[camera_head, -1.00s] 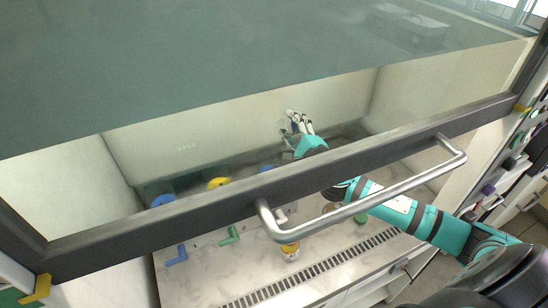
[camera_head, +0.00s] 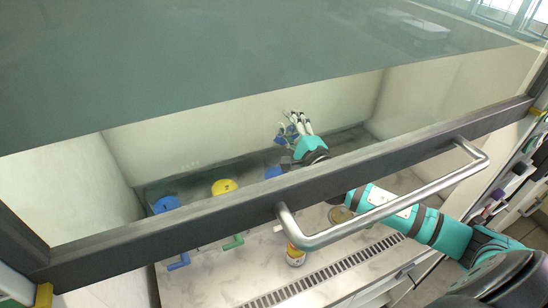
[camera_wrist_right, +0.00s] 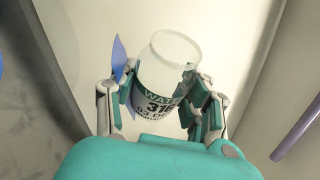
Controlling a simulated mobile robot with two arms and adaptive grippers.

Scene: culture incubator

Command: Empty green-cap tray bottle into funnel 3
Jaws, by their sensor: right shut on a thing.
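My right gripper (camera_head: 298,126) is inside the cabinet, seen through the glass near the back wall. In the right wrist view my right gripper (camera_wrist_right: 165,92) is shut on a clear bottle (camera_wrist_right: 172,58) with a green and white label. The bottle has no cap on its mouth, and I cannot tell whether liquid is inside. Behind the glass stand a blue funnel (camera_head: 166,204), a yellow funnel (camera_head: 224,187) and another blue funnel (camera_head: 273,172) nearest my right gripper. No funnel numbers are readable. My left gripper is out of view.
The dark sash frame with its metal handle (camera_head: 400,203) crosses in front of my right arm. A small yellow-banded container (camera_head: 295,255) stands on the worktop near the slotted grille (camera_head: 330,278). A green spout (camera_head: 234,242) and blue spout (camera_head: 178,262) project below the sash.

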